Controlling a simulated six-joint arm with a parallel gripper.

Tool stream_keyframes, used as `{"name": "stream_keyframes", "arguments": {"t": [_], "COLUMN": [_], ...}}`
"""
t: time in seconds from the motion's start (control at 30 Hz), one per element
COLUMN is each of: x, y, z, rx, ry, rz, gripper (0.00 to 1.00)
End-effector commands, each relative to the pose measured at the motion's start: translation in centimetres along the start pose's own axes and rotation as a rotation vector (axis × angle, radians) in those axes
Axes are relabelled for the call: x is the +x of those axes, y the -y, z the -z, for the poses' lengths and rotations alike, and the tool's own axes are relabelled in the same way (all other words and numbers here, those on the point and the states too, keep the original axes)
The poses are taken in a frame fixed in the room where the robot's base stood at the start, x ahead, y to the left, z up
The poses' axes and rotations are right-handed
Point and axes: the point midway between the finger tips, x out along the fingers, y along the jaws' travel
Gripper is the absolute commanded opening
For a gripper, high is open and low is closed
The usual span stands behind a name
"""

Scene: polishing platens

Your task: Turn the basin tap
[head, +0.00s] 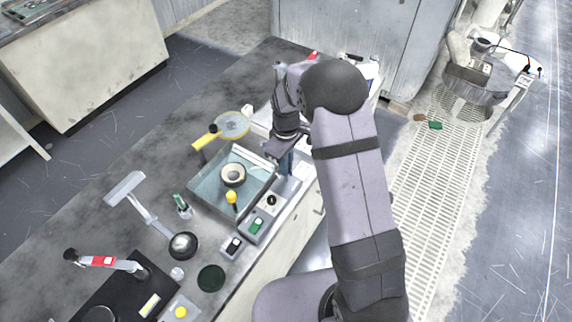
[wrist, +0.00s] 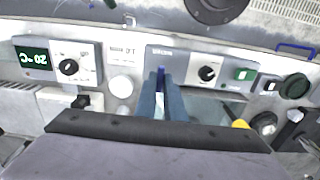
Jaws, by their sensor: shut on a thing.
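My gripper (head: 286,166) reaches down at the right edge of the square basin (head: 207,190) in the head view. In the wrist view its two blue-grey fingers (wrist: 161,100) are close together on a small dark-blue upright piece, which looks like the basin tap's handle (wrist: 161,74). Only the top of this piece shows; the fingers hide the rest. In the head view my arm and gripper hide the tap. The basin holds a pale round part with a dark centre (head: 233,174).
Beside the fingers in the wrist view are a control panel with a black knob (wrist: 207,73) and a green button (wrist: 244,74). A temperature display (wrist: 31,57) is at left. In the head view a yellow-topped knob (head: 232,197) stands at the basin's front corner.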

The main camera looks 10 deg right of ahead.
Motion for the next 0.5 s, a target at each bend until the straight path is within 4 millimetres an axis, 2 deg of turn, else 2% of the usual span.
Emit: {"name": "stream_keyframes", "arguments": {"t": [0.07,0.1,0.13,0.17,0.5], "x": [-0.11,-0.11,-0.11,-0.1,-0.22], "y": [-0.05,-0.06,-0.06,-0.06,-0.05], "z": [0.06,0.06,0.06,0.05,0.05], "rx": [0.004,0.004,0.004,0.003,0.002], "ry": [-0.002,-0.002,-0.002,-0.002,-0.002], "rz": [-0.001,-0.001,-0.001,-0.001,-0.001], "gripper": [0.0,0.19,0.26,0.28,0.28]}}
